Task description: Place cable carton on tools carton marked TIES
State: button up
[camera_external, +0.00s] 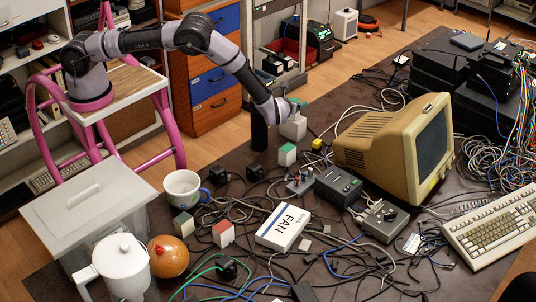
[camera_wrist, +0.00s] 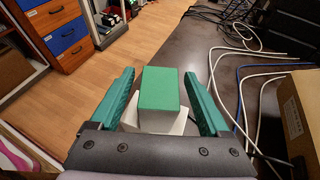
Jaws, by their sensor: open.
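My gripper (camera_external: 297,106) is above the table's far edge, left of the beige monitor. In the wrist view my gripper (camera_wrist: 163,105) is open, its teal fingers on either side of a green-topped carton (camera_wrist: 170,87), with a gap on each side. A wider white carton (camera_wrist: 154,126) shows beneath it, the two seemingly stacked; the contact is hidden. In the external view the white carton (camera_external: 292,128) is below my fingers. No CABLE or TIES marking is readable, so I cannot tell which carton is which.
A red-topped carton (camera_external: 227,235), a grey-topped carton (camera_external: 183,224) and a white FAN box (camera_external: 284,227) lie nearer the front. The beige monitor (camera_external: 395,140) stands to the right. A dark cylinder (camera_external: 259,130) is just left of my gripper. Loose cables cover much of the table.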

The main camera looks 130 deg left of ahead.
jog(key=v, duration=0.9)
jog(key=shift+w+d+r, duration=0.15)
jog(key=shift+d+r, duration=0.05)
jog(key=shift+d, duration=0.1)
jog(key=shift+r, duration=0.1)
jog(key=s+d+r+n+t+h, duration=0.1)
jog(key=d+r+n+t+h, duration=0.15)
jog(key=d+r, duration=1)
jog(key=s+d+r+n+t+h, duration=0.15)
jog(key=d+r+n, duration=0.25)
jog(key=d+r, duration=0.9)
jog(key=s+d+r+n+t+h, duration=0.1)
jog(key=s+d+r+t+h, duration=0.1)
jog(key=s+d+r, duration=0.2)
jog(key=s+d+r+n+t+h, duration=0.1)
jog(key=s+d+r+t+h, duration=0.1)
jog(key=s+d+r, duration=0.3)
jog(key=s+d+r+n+t+h, duration=0.1)
jog(key=s+d+r+t, duration=0.3)
jog(key=s+d, duration=0.7)
jog(key=d+h, duration=0.1)
jog(key=d, duration=0.1)
jog(key=shift+s+d+r+h, duration=0.3)
jog(key=shift+s+d+r, duration=0.05)
jog(key=shift+s+d, duration=0.05)
